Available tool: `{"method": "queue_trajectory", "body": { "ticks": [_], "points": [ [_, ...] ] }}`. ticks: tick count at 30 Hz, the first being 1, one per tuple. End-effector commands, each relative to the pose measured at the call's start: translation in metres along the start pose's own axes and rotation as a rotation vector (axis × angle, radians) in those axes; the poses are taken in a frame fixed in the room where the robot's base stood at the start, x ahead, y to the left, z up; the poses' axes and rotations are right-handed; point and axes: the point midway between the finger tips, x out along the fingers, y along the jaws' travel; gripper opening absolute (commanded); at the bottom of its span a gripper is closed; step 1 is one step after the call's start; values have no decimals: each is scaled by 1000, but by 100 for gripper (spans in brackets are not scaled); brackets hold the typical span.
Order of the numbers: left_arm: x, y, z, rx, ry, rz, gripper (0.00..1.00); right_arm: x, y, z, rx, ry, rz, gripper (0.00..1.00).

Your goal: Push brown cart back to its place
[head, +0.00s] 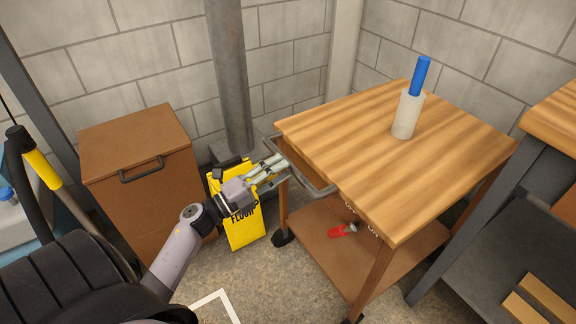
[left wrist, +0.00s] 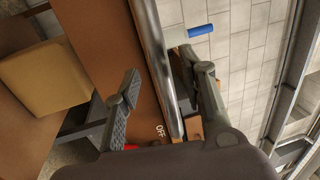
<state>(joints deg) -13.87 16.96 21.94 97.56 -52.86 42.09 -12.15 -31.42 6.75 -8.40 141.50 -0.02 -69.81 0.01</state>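The brown cart (head: 400,160) has a striped wooden top, a lower brown shelf (head: 335,260) and dark casters. It stands in the centre right of the head view. A curved grey handle (head: 318,188) is on its near left side. My left gripper (head: 270,168) is at the handle's far left part. In the left wrist view the handle bar (left wrist: 155,60) passes between the fingers of my left gripper (left wrist: 163,75). The fingers are spread, with visible gaps to the bar. My right gripper is not in view.
A white cylinder (head: 406,115) with a blue top stands on the cart. A red item (head: 342,230) is on its lower shelf. A brown cabinet (head: 140,175), yellow floor sign (head: 245,230) and grey pole (head: 230,80) stand left. Another wooden-topped table (head: 555,115) is close right.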

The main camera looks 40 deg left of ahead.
Motion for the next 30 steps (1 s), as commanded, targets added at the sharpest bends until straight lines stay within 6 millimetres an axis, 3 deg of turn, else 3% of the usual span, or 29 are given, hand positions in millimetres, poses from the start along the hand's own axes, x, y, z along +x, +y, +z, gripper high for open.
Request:
{"method": "queue_trajectory", "body": {
  "ticks": [6,17,30],
  "points": [
    [27,0,0,1,0,-1,38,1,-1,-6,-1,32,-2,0],
    [32,0,0,0,-1,1,38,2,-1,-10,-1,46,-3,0],
    [32,0,0,0,-1,1,10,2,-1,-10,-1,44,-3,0]
  ]
}}
